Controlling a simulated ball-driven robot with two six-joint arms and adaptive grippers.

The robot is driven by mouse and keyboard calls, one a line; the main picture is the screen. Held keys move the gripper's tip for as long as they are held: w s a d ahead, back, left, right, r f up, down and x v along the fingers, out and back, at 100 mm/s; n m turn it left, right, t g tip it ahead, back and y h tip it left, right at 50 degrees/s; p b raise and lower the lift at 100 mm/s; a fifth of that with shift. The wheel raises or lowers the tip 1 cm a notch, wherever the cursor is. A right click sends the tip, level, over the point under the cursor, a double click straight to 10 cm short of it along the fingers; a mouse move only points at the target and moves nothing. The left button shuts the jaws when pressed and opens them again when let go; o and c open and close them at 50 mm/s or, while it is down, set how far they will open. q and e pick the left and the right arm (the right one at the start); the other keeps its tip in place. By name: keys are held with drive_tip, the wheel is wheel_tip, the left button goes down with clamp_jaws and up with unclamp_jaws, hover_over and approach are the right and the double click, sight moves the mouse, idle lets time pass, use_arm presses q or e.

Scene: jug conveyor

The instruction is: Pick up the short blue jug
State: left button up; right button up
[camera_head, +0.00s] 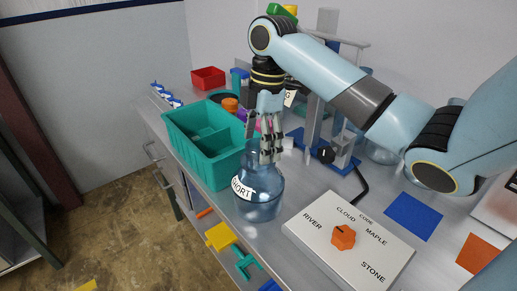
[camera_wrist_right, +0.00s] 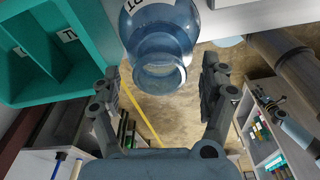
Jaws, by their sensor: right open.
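The short blue jug (camera_head: 262,205) is clear blue with a white label reading "HORT" in the head view. It stands upright on the grey bench near its front edge. My right gripper (camera_head: 268,158) is at the jug's neck, pointing down in the head view, and its fingers overlap the neck there. In the right wrist view the jug's mouth (camera_wrist_right: 160,76) lies between and beyond the open fingers of the right gripper (camera_wrist_right: 160,88), with a gap on each side. Contact is not visible. My left gripper is in neither view.
A teal divided bin (camera_head: 207,178) stands close to the jug's left. A white panel (camera_head: 375,262) with an orange knob (camera_head: 343,237) lies to the right. A red box (camera_head: 208,78) is at the back. A blue square (camera_head: 413,216) lies on the bench at right.

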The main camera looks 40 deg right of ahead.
drive_tip(key=shift+a+f, duration=0.15)
drive_tip(key=shift+f, duration=0.75)
drive_tip(key=c, duration=0.8)
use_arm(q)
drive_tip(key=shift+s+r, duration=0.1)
use_arm(e)
clamp_jaws()
